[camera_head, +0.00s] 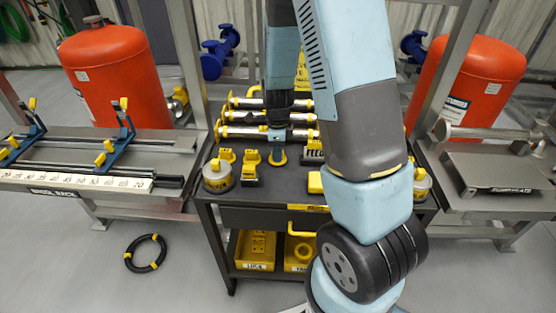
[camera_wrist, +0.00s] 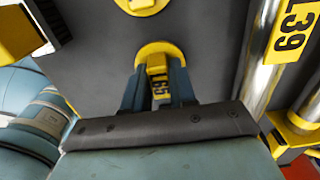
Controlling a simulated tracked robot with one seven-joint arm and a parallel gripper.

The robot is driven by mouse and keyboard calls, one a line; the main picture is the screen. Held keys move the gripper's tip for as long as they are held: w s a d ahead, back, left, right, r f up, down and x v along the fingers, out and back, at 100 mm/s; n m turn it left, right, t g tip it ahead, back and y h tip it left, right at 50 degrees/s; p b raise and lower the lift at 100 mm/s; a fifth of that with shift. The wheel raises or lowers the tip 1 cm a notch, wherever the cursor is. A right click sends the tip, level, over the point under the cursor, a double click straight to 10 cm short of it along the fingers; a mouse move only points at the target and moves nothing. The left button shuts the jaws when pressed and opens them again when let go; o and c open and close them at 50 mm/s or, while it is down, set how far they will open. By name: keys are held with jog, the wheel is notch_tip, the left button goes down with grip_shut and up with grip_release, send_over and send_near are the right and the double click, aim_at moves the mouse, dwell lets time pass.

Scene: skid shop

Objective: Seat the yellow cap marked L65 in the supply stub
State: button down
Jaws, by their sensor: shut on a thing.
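The yellow cap (camera_wrist: 152,48) has a round flange and an upright tab with a black label that seems to read L65. My gripper (camera_wrist: 159,88) is shut on that tab, one finger on each side. In the head view the cap (camera_head: 278,159) is at the dark top of the cart, below my gripper (camera_head: 277,146). I cannot tell whether its flange touches the cart top. No supply stub can be made out for certain; a silver pipe fitting (camera_head: 480,132) stands on the right bench.
The cart top (camera_head: 262,188) holds other yellow-capped pieces (camera_head: 250,168), a round container (camera_head: 217,176) and silver tubes (camera_head: 245,103) behind; one tube (camera_wrist: 270,65) reads L39. Yellow bins (camera_head: 255,250) sit below. Red tanks (camera_head: 118,75) stand behind the benches. A black hose ring (camera_head: 146,253) lies on the floor.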

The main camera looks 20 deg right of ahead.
jog(key=shift+r, duration=3.25)
